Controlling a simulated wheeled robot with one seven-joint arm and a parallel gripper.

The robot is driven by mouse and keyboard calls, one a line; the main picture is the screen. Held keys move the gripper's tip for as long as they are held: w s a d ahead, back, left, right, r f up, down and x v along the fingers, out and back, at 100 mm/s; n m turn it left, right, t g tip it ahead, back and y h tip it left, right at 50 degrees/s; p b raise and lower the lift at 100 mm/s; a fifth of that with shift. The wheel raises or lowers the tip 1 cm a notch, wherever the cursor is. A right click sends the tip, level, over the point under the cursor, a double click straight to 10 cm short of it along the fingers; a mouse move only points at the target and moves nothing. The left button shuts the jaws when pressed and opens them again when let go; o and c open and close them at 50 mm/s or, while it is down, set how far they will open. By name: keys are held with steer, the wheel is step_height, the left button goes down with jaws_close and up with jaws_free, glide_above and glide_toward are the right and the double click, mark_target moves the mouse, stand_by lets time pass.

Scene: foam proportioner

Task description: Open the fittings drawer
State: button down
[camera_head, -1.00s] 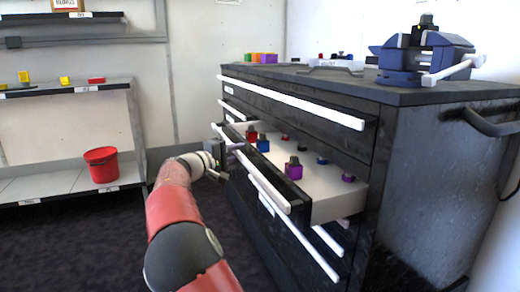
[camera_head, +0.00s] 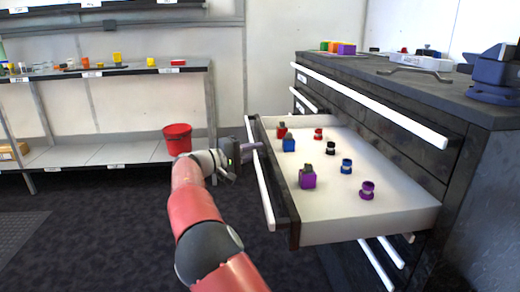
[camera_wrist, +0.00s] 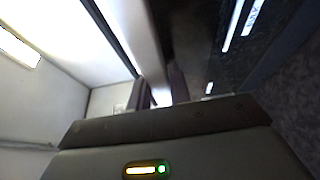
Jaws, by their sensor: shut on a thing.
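The fittings drawer (camera_head: 403,220) stands well out from the dark cabinet in the head view, with its white interior exposed. Inside are several small fittings, among them a purple block (camera_head: 307,178), a blue block (camera_head: 289,144) and a purple ring-like piece (camera_head: 367,190). The drawer's long white handle (camera_head: 265,195) runs along its dark front. My gripper (camera_head: 252,147) is shut on this handle near its far end. In the wrist view the handle (camera_wrist: 128,28) passes between the two fingers (camera_wrist: 160,92); the exact contact is dark and small.
Other cabinet drawers, such as the top one with its white handle (camera_head: 370,100), look closed. A blue vise (camera_head: 495,75) stands on the cabinet top. A red bucket (camera_head: 177,139) sits on the low shelf (camera_head: 100,154) at left. Dark floor (camera_head: 110,220) is clear left of my arm.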

steer(key=shift+f, duration=0.15)
steer(key=c, duration=1.3)
jaws_free()
steer(key=v, duration=0.7)
steer(key=shift+s+a, duration=0.2)
steer(key=shift+a, duration=0.15)
